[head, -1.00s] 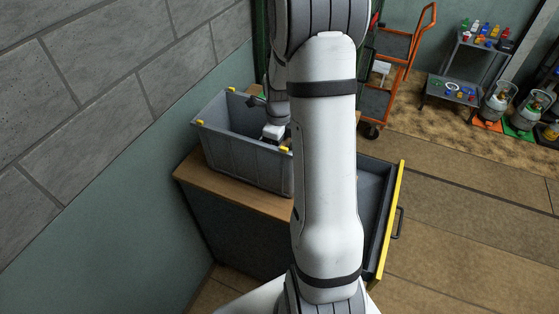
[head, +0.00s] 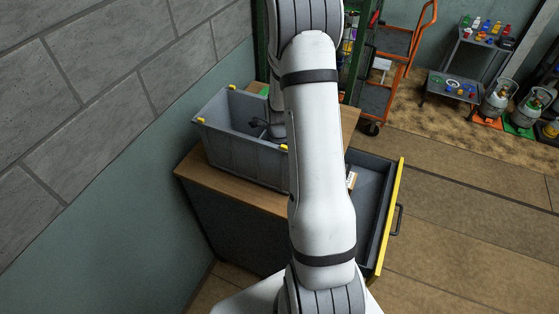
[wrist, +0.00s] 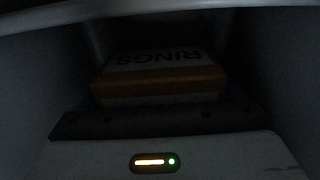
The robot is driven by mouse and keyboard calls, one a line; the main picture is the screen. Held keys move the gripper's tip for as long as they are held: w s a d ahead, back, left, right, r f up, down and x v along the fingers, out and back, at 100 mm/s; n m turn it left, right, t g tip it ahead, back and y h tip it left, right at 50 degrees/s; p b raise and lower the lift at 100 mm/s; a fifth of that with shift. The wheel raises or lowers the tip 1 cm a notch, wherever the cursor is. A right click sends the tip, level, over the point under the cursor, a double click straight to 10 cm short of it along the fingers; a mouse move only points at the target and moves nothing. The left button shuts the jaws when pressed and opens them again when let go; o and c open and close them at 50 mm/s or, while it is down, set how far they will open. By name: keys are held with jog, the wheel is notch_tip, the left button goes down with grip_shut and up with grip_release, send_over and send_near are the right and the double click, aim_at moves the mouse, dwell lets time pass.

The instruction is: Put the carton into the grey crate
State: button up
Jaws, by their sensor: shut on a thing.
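The grey crate (head: 238,152) with yellow corner pieces stands on the wooden top of a cabinet. My gripper (wrist: 160,118) is down inside the crate; in the head view my arm hides most of it. The wrist view is very dark. It shows the carton (wrist: 160,77), a white and orange-brown box with upside-down "RINGS" lettering, just ahead of my gripper, with grey walls around it. My gripper is shut on the carton. The fingertips and the carton's underside are hidden, so I cannot tell if it touches the crate floor.
The cabinet's drawer (head: 374,225) with a yellow front is open at right; a small pale box (head: 352,181) lies in it. A wall is close on the left. An orange trolley (head: 398,55) and a shelf cart (head: 452,88) stand behind.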

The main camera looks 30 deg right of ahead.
jog(key=o, duration=1.1)
jog(key=shift+w+r, duration=0.1)
jog(key=shift+r, duration=0.55)
notch_tip(320, 180, up, 11)
jog(key=shift+r+b, duration=0.1)
jog(key=shift+b, duration=0.45)
